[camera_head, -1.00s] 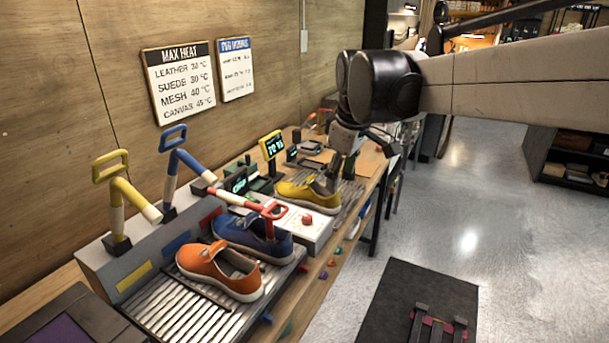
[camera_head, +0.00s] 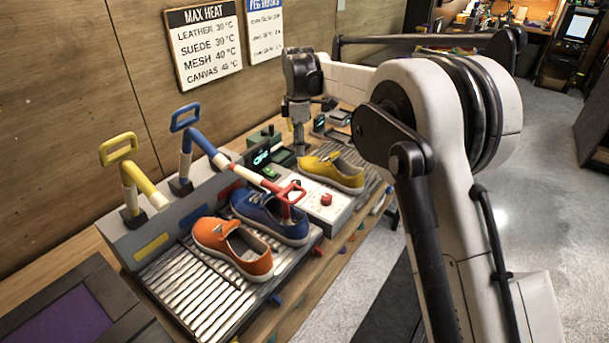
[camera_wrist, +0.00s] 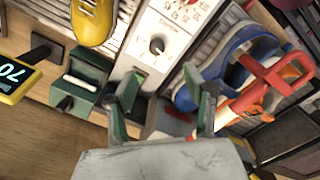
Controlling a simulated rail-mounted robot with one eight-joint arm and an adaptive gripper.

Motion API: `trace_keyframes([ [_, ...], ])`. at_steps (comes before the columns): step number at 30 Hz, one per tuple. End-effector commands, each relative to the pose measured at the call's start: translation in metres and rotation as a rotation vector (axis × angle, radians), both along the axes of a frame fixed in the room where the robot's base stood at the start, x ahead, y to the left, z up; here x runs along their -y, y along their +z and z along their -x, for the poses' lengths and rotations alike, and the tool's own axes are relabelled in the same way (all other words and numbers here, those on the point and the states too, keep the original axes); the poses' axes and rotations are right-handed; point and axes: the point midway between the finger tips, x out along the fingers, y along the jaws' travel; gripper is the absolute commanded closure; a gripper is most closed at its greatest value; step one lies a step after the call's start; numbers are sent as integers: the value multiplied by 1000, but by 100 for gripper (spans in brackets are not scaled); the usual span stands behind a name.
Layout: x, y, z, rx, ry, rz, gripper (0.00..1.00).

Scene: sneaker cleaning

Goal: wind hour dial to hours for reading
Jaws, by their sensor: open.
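In the wrist view, a small dark round knob (camera_wrist: 157,45) sits on a white panel (camera_wrist: 143,64) with printed markings; I cannot read its setting. The white box (camera_head: 318,207) with a red button shows in the head view. A yellow-framed display (camera_wrist: 14,80) reads what looks like 70, upside down. My gripper (camera_wrist: 170,95) is open, its two green-and-grey fingers apart and nothing clearly between them, with the knob beyond the fingertips. In the head view my gripper (camera_head: 299,146) points down behind the white box, near a green device with a lit screen (camera_head: 262,155).
A yellow shoe (camera_head: 334,173), a blue shoe (camera_head: 268,214) and an orange shoe (camera_head: 233,248) sit on ribbed racks. Red (camera_head: 285,190), blue (camera_head: 187,125) and yellow (camera_head: 128,160) handled levers rise beside them. Signs (camera_head: 203,45) hang on the wooden wall. Open floor lies at right.

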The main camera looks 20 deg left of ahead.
Motion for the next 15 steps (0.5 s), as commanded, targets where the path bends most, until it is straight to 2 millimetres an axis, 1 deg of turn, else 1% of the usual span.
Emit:
trace_keyframes([
  [1,-8,-5,-1,-6,24,4,53],
  [3,-15,-11,-1,-13,50,8,53],
  [6,-20,-16,-1,-18,69,12,53],
  [11,-21,-28,-1,-19,74,12,53],
  [15,-21,-49,-1,-19,73,12,53],
])
